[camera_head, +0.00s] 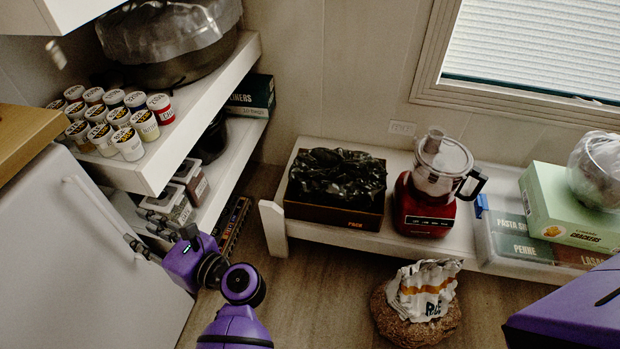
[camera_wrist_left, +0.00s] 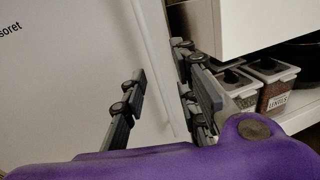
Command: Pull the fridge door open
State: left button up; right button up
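The white fridge (camera_head: 75,265) stands at the left of the head view, its door shut. A long white bar handle (camera_head: 95,212) runs along the door. My left gripper (camera_head: 140,229) is at the lower end of the handle, by the door's edge. In the left wrist view, the left gripper (camera_wrist_left: 160,62) is open, and the handle (camera_wrist_left: 155,55) passes between its two spread fingers. A gap shows on the left finger's side; contact on the other side is unclear. The fridge door (camera_wrist_left: 75,60) fills the left of that view. My right gripper is not in view.
White shelves (camera_head: 215,95) with jars and containers (camera_head: 190,180) stand close to the right of the gripper. A low bench (camera_head: 335,228) holds a box and a red food processor (camera_head: 425,205). A rice bag (camera_head: 425,295) stands on the floor.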

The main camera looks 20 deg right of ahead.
aim_at(116, 224)
pick_arm(q)
jog(key=shift+n, duration=0.4)
jog(key=x, duration=0.5)
jog(key=a+x, duration=0.1)
jog(key=x, duration=0.2)
jog(key=shift+s, duration=0.25)
grip_shut()
